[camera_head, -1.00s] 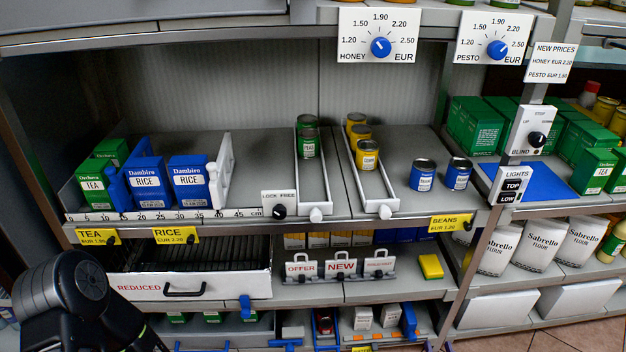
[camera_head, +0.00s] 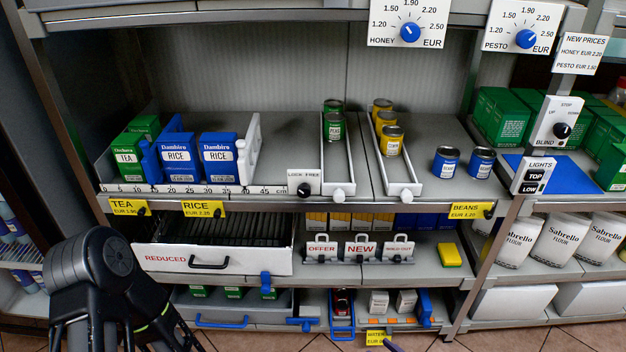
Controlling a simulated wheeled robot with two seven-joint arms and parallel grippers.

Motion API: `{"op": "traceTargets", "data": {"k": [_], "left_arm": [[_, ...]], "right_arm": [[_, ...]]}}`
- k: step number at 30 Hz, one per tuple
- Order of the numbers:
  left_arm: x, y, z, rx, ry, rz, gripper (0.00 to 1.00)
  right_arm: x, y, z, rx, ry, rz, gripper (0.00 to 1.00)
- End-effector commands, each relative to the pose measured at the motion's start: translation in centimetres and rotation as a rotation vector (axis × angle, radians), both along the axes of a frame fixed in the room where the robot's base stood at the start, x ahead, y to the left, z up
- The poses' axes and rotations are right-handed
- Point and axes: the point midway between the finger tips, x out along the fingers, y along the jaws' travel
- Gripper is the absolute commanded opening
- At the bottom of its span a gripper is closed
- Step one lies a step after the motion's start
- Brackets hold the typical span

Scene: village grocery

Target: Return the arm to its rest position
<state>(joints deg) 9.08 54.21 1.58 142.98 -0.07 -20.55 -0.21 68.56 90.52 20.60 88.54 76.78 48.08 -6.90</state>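My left arm (camera_head: 95,270) shows at the lower left as black, folded links in front of the shelving. Its gripper is not in the picture, so its fingers and anything in them are hidden. My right arm and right gripper are not in view. No part of my arm visibly holds anything.
Shelving with tea, rice boxes (camera_head: 219,160), cans (camera_head: 445,162) and flour bags (camera_head: 515,240) fills the view. A white REDUCED drawer (camera_head: 165,260) is just right of my arm. A blue-handled lower drawer (camera_head: 222,321) is low down. Tiled floor (camera_head: 560,340) shows below.

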Motion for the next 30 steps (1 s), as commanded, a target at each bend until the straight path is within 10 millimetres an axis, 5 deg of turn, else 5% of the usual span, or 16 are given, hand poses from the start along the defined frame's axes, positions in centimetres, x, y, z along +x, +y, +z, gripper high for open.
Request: {"op": "traceTargets", "data": {"k": [2, 6, 9, 13, 18, 22, 24, 30], "left_arm": [[0.0, 0.0, 0.0, 0.0, 0.0, 0.0, 0.36], [0.0, 0.0, 0.0, 0.0, 0.0, 0.0, 0.36], [0.0, 0.0, 0.0, 0.0, 0.0, 0.0, 0.36], [0.0, 0.0, 0.0, 0.0, 0.0, 0.0, 0.36], [0.0, 0.0, 0.0, 0.0, 0.0, 0.0, 0.36], [0.0, 0.0, 0.0, 0.0, 0.0, 0.0, 0.36], [0.2, 0.1, -3.2, 0.002, -0.004, 0.004, 0.36], [0.7, 0.5, -8.4, 0.009, -0.013, 0.017, 0.36]], "right_arm": [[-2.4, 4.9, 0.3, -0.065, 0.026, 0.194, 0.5], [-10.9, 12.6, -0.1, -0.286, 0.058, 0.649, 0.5], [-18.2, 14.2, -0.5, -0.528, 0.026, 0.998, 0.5], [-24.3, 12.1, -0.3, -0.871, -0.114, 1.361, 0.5], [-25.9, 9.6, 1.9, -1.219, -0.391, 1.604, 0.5], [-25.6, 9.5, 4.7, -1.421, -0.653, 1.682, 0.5], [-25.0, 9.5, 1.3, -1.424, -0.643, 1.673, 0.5], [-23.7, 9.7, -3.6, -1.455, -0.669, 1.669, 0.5]]}}
